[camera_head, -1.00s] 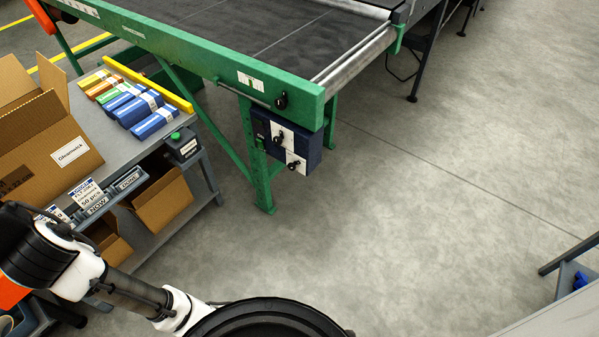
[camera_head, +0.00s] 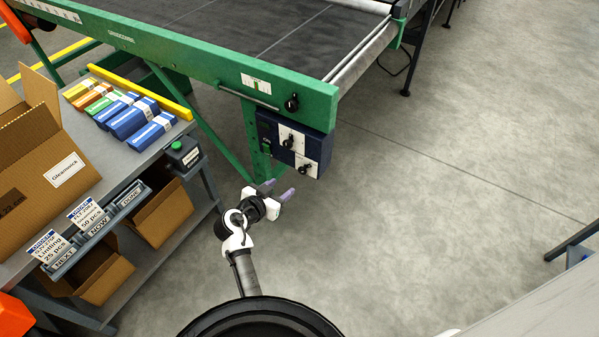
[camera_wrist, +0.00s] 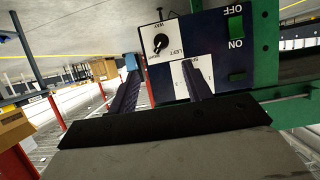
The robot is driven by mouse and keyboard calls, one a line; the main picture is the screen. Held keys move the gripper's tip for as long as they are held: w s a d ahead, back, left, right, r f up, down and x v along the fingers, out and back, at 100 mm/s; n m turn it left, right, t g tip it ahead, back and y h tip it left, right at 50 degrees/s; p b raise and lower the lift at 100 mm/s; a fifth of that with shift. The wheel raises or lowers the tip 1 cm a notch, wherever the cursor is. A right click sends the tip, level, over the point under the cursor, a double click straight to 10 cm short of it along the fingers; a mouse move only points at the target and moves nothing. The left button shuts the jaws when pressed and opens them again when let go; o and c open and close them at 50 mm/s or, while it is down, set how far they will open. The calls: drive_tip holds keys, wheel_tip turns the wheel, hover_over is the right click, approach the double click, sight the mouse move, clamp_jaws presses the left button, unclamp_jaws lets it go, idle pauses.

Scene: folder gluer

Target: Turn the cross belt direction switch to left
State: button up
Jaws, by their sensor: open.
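A dark blue control box (camera_head: 275,128) hangs under the end of the green conveyor frame. It bears two black rotary knobs on white plates, an upper knob (camera_head: 288,142) and a lower knob (camera_head: 305,169). In the wrist view the box (camera_wrist: 212,57) appears upside down. A second white plate (camera_wrist: 178,77) is partly hidden by a finger. My gripper (camera_head: 277,191) is open and empty, just below and in front of the box; its fingers (camera_wrist: 160,69) point toward it.
A green ON/OFF switch (camera_wrist: 236,25) is on the box. Another black knob (camera_head: 291,103) sits on the green beam. At left, a grey bench (camera_head: 90,205) holds cartons and a small button box (camera_head: 183,153). The floor right of the box is clear.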

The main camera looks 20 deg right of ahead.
sight(301, 171)
drive_tip(key=p+x, duration=0.1)
drive_tip(key=x, duration=1.2)
drive_tip(key=shift+w+a+r+p, duration=0.1)
drive_tip(key=shift+w+p, duration=0.05)
drive_tip(key=shift+p, duration=0.15)
drive_tip(key=c, duration=0.9)
drive_tip(key=shift+c, duration=0.2)
